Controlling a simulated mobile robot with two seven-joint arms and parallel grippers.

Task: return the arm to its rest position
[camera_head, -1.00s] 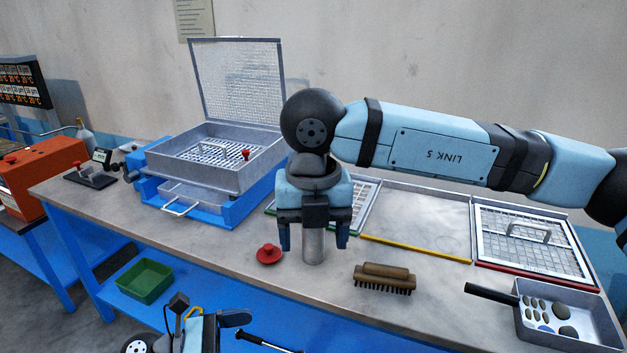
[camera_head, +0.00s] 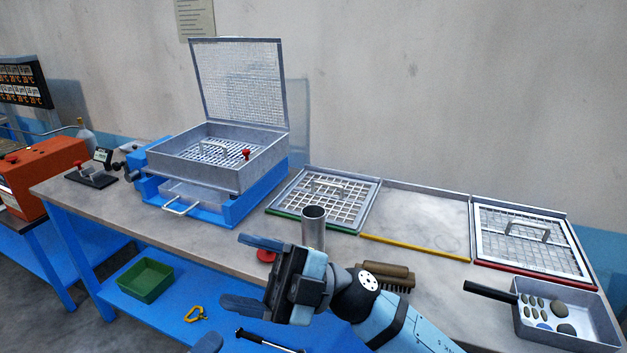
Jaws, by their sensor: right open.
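My right gripper (camera_head: 236,270) is open and empty. It points left in front of the bench's front edge, its two dark fingers apart. Its arm comes in from the bottom right. The upright metal cylinder (camera_head: 313,228) stands on the bench just behind the gripper, and the gripper hides its lower part. It stands free of the fingers.
The red-knobbed lid (camera_head: 265,256) and the brush (camera_head: 388,272) are partly hidden by my right arm. Sieve frames (camera_head: 322,190) lie behind on the bench (camera_head: 110,204). A scoop tray (camera_head: 597,318) with stones is at right. A green bin (camera_head: 145,281) sits on the lower shelf.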

